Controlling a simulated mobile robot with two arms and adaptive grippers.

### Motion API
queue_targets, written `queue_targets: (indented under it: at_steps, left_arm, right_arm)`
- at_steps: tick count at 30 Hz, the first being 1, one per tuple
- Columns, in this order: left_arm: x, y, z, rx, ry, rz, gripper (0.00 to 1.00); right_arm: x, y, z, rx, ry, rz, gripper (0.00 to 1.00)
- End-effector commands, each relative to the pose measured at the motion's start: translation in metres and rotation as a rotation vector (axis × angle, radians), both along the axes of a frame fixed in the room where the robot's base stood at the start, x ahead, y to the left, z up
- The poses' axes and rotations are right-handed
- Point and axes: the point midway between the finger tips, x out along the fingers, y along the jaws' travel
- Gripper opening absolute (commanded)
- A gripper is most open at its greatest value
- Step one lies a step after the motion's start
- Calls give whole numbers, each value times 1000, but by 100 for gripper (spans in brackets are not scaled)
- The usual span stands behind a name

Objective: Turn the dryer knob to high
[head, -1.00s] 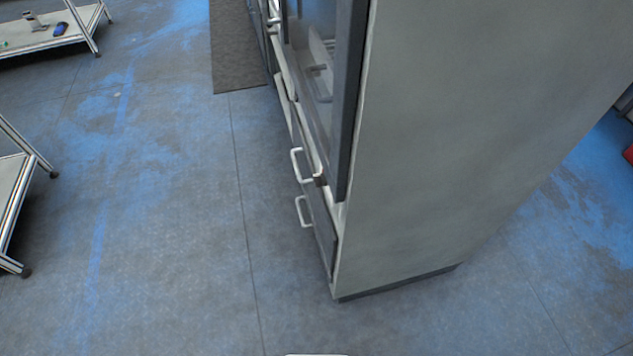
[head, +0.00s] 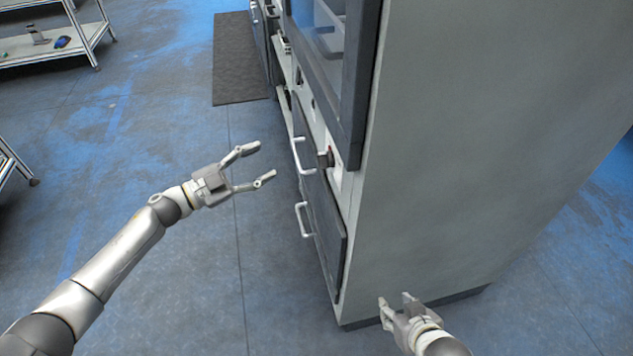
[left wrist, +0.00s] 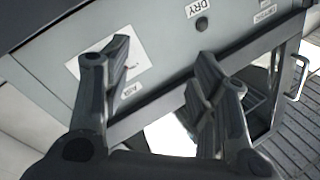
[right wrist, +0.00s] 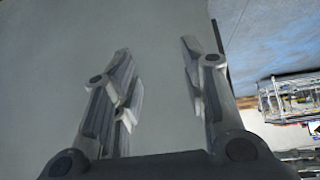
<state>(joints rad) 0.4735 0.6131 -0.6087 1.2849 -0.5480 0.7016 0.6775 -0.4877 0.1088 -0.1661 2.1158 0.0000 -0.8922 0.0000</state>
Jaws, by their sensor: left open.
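In the left wrist view, a small dark round knob (left wrist: 202,24) sits on a grey panel (left wrist: 160,35) beside a label reading DRY (left wrist: 205,7). Its setting cannot be read. In the head view, a dark knob-like part (head: 328,156) sticks out from the cabinet front beside the upper handle; I cannot tell if it is the same knob. My left gripper (head: 265,161) is open and empty in front of the cabinet, apart from it. My right gripper (head: 395,299) is open and empty near the cabinet's grey side wall, which fills much of the right wrist view (right wrist: 157,46).
The tall grey cabinet (head: 460,150) has two white handles, upper (head: 302,158) and lower (head: 303,220), on its front. A dark mat (head: 238,60) lies on the floor further back. A shelf cart (head: 50,45) stands at far left. The floor between is clear.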

Motion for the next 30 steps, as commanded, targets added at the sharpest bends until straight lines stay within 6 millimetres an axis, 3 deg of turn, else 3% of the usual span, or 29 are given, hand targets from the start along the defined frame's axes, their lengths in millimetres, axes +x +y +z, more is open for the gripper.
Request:
queue_targets:
  at_steps: [6, 12, 17, 30]
  left_arm:
    - [-32, -24, 20, 97, -110, -248, 54]
    - [-47, -32, 28, 139, -132, -334, 54]
    - [-44, -47, 30, 140, -135, -341, 54]
    - [-23, -121, 29, 139, -134, -336, 54]
  right_arm:
    - [1, 1, 44, 21, -110, 1, 40]
    - [-2, 1, 67, 27, -149, 1, 40]
    - [4, 3, 75, 38, -189, 3, 40]
    - [37, 18, 115, 101, -452, 21, 40]
